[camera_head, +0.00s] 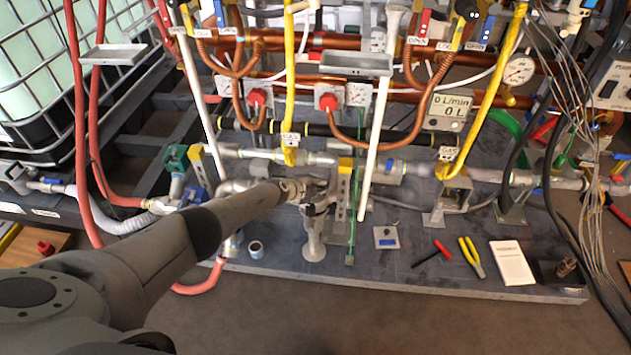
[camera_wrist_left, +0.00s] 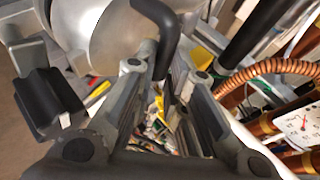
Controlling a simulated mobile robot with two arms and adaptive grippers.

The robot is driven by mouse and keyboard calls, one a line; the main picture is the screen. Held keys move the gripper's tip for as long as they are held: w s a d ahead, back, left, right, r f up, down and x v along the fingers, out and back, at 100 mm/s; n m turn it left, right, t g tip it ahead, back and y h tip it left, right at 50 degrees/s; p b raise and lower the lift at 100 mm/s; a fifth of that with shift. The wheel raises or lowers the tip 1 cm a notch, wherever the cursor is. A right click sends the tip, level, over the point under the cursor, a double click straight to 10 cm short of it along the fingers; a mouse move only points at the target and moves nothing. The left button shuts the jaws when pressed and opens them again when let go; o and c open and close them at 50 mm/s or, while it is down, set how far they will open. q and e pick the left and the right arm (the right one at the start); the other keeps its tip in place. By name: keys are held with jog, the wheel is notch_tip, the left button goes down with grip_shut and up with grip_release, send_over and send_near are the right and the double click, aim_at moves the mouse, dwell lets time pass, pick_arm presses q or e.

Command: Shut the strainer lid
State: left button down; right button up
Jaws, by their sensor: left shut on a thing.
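My left gripper (camera_head: 318,198) reaches in from the left, at the pipework in the middle of the head view. The metal strainer body (camera_head: 314,243) stands just below it, flared at the bottom. In the left wrist view a large round silver part, apparently the strainer lid (camera_wrist_left: 112,35), fills the upper left. A black curved handle (camera_wrist_left: 168,30) comes down from it between the fingers of my left gripper (camera_wrist_left: 166,85), which is shut on this handle. The fingers hide part of the handle, and I cannot tell the lid's exact angle. My right gripper is not in view.
Yellow gas pipes (camera_head: 290,85) and copper pipes (camera_head: 420,110) stand behind and above the gripper. A white rod (camera_head: 373,140) is close to its right. Red-handled and yellow-handled tools (camera_head: 471,257) and a white booklet (camera_head: 512,263) lie on the grey platform at the right.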

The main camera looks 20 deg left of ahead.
pick_arm(q)
jog(key=shift+s+d+f, duration=0.1)
jog(key=shift+s+f, duration=0.25)
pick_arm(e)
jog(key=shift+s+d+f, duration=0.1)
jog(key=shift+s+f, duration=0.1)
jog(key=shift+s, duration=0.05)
pick_arm(q)
jog(key=c, duration=1.5)
grip_release()
jog(key=shift+w+f, duration=0.1)
jog(key=shift+f, duration=0.05)
jog(key=shift+o, duration=0.2)
